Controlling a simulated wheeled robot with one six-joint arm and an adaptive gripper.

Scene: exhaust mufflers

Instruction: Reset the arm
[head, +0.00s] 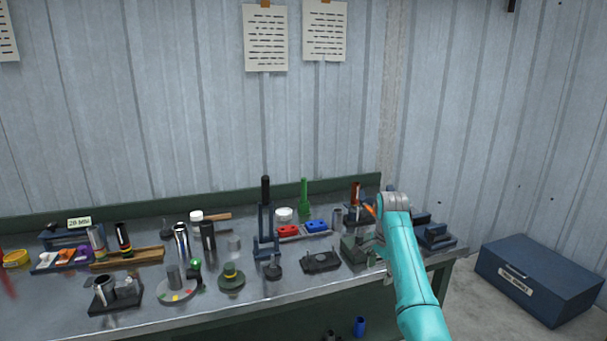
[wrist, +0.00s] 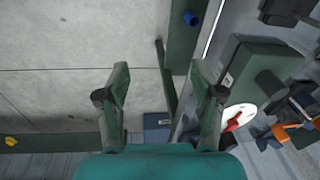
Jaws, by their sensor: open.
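My teal arm (head: 415,280) rises from the lower right of the head view, and its grey joint (head: 393,203) is over the right end of the workbench. In the wrist view my gripper (wrist: 159,75) has its two dark green fingers spread wide apart, with nothing between them. Grey floor shows beyond the left finger and the bench edge lies by the right finger. In the head view the arm covers part of the bench's right end, and I cannot make out the fingers clearly there.
The workbench (head: 215,311) carries many small parts, including a dark clamp stand (head: 266,225), a green upright tool (head: 304,198) and a black block (head: 321,262). A blue box (head: 538,279) stands on the floor at right. A blue cup (head: 359,326) is below the bench top.

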